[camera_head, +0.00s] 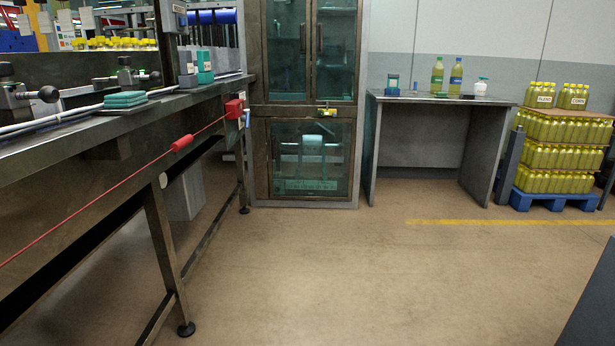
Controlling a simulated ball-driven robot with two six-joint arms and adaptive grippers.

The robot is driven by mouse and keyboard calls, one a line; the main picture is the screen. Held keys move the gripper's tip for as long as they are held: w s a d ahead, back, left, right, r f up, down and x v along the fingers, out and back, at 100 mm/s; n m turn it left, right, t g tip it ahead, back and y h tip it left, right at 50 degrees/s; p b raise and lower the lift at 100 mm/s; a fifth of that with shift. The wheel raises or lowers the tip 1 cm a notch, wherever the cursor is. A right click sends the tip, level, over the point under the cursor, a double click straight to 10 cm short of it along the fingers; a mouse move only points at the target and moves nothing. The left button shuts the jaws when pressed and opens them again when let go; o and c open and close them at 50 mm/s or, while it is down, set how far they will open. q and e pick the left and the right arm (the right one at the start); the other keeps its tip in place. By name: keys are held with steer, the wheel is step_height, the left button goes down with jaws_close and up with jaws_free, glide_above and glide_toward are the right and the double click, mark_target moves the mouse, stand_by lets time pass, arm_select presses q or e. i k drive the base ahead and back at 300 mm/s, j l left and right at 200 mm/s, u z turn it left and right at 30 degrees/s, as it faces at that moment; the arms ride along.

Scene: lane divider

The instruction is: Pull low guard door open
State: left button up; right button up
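The low guard door (304,160) is a dark-framed glass panel in the lower half of the tall machine cabinet, straight ahead across the floor. It looks shut in its frame. A small yellow-green latch or handle (327,112) sits at its top edge, right of the middle. Teal machine parts show through its glass. Neither of my grippers is in this view, and nothing of mine is near the door.
A long conveyor frame (165,185) with a red pull cord (100,217) runs along the left up to the cabinet. A grey table (440,98) with bottles stands right of the cabinet. A blue pallet (555,200) of bottles is at far right. The floor before the door is clear.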

mark_target(308, 144)
steer(key=i, duration=2.4)
